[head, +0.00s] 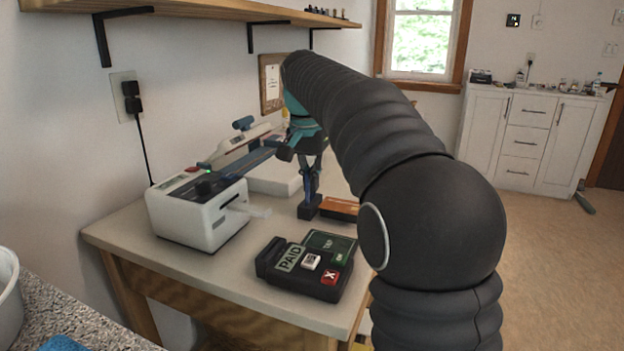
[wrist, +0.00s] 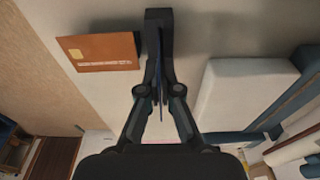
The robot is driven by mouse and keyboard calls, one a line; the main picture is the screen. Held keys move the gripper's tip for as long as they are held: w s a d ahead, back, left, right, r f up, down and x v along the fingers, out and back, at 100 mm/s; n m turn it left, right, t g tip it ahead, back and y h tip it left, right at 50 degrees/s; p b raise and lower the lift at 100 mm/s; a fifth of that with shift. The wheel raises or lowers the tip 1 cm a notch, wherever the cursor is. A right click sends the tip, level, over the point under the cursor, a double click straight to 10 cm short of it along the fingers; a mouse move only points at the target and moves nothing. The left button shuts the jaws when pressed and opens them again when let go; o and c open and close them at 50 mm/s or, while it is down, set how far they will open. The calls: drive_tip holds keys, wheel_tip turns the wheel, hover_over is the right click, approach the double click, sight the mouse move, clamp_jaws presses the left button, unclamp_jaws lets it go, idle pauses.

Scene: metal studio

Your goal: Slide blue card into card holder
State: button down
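My gripper (wrist: 160,88) points down over the table, its fingers drawn close together on the thin blue card (wrist: 161,75). The card is nearly edge-on in the wrist view, mostly hidden by the fingers. In the head view my gripper (head: 311,190) is at the table's middle, with a strip of blue between its fingers. A small black block (wrist: 158,18), apparently the card holder, stands at the fingertips; it also shows in the head view (head: 308,211). I cannot tell whether the card is in its slot. An orange card (wrist: 100,52) with a gold chip is beside the block.
A black card terminal (head: 305,285) marked PAID is at the table's front. A white machine (head: 200,218) with a clear strip stands at the left. A low white box (head: 272,176) is behind. Bare tabletop (head: 255,235) lies between the machine and the terminal.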

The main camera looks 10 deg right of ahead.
drive_tip(key=shift+f+b, duration=0.3)
drive_tip(key=shift+f, duration=0.25)
idle(0.6)
drive_tip(key=c, duration=1.2)
unclamp_jaws()
drive_tip(key=shift+c, duration=0.2)
drive_tip(key=r, duration=0.4)
drive_tip(key=s+r, duration=0.1)
drive_tip(key=r, duration=0.3)
drive_tip(key=a+r, duration=0.1)
drive_tip(key=r, duration=0.2)
drive_tip(key=shift+s+r, duration=0.25)
drive_tip(key=shift+r, duration=0.15)
